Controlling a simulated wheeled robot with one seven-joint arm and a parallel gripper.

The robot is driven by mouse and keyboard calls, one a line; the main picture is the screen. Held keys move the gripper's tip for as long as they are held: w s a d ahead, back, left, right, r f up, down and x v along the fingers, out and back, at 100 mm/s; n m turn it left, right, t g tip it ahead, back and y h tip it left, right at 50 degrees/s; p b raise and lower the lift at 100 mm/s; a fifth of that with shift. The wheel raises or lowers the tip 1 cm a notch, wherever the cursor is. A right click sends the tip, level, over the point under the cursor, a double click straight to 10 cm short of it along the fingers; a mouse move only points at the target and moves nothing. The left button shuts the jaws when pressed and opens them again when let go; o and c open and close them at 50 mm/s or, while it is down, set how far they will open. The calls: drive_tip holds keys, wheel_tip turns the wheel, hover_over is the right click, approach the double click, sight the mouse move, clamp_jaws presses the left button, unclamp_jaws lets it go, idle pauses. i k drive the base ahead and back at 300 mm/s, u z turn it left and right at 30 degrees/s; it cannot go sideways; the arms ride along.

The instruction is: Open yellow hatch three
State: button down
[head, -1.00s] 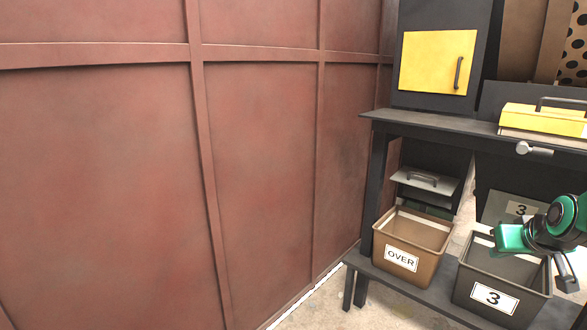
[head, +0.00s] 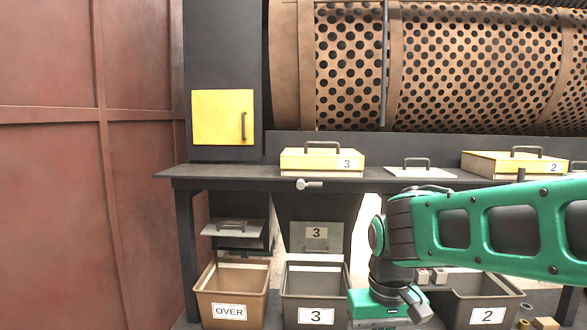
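Yellow hatch three (head: 318,162) lies on the dark bench below the drum, left of centre in the head view. It is a low yellow lid with a dark bar handle (head: 323,145) on top and a "3" label at its front right. It looks closed. A grey latch knob (head: 309,185) sits on the bench edge just under it. My gripper (head: 385,308) hangs low in front of the bench, below and right of the hatch, beside the "3" bin, and apart from the hatch. Only its green body shows clearly; its fingers cannot be made out.
A yellow cabinet door (head: 222,117) is at the left. Hatch two (head: 515,164) and a grey lid (head: 420,172) lie further right. Bins marked OVER (head: 231,311), 3 (head: 315,316) and 2 (head: 487,315) stand below. The perforated drum (head: 470,65) is behind. My arm crosses the right side.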

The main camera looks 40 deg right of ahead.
sight(306, 158)
drive_tip(key=u, duration=0.2)
drive_tip(key=k, duration=0.6)
drive_tip(key=z, duration=1)
drive_tip(key=i, duration=1)
drive_tip(key=u, duration=0.05)
